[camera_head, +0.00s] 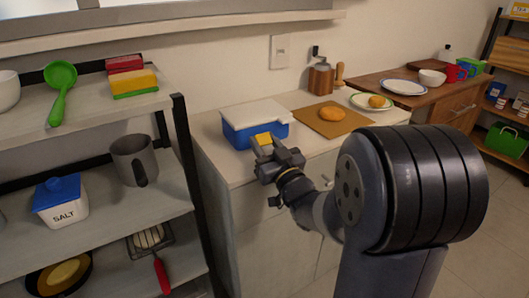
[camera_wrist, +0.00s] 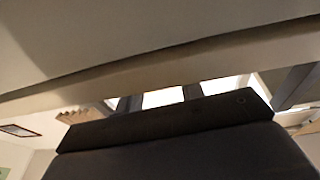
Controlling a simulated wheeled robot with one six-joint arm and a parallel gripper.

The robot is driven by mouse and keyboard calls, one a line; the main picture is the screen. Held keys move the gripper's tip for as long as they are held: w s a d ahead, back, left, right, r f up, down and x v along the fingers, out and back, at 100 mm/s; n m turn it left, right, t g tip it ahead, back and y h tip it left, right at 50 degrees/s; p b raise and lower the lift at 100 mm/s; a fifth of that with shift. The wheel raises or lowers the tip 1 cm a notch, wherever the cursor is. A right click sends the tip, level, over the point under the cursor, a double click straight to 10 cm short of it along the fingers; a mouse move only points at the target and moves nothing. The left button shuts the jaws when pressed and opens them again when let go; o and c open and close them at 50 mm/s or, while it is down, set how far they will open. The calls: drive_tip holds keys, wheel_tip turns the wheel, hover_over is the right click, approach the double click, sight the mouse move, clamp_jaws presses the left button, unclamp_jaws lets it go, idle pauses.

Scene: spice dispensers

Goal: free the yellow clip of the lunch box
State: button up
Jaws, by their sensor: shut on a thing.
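The lunch box (camera_head: 240,137) is blue with a white lid (camera_head: 256,112) and stands on the light counter, lid on. Its yellow clip (camera_head: 263,138) is on the front side, facing me. My gripper (camera_head: 267,149) is at the front of the box, with its fingers shut on the yellow clip. The fingers hide part of the clip. In the wrist view, my dark gripper (camera_wrist: 158,100) shows two fingers pointing away, and I cannot make out the clip there.
A shelf (camera_head: 95,115) with a grey mug (camera_head: 134,160) and salt jar (camera_head: 61,201) stands at left. The counter's front edge (camera_head: 232,186) is below my gripper.

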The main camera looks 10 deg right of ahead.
idle(0.3)
drive_tip(key=o, duration=1)
drive_tip(key=v, duration=1.1)
drive_tip(key=shift+w, duration=0.2)
drive_tip(key=x, duration=1.1)
drive_tip(key=shift+s+r, duration=0.1)
drive_tip(key=shift+r, duration=0.05)
drive_tip(key=shift+r+p, duration=0.1)
drive_tip(key=shift+p, duration=0.85)
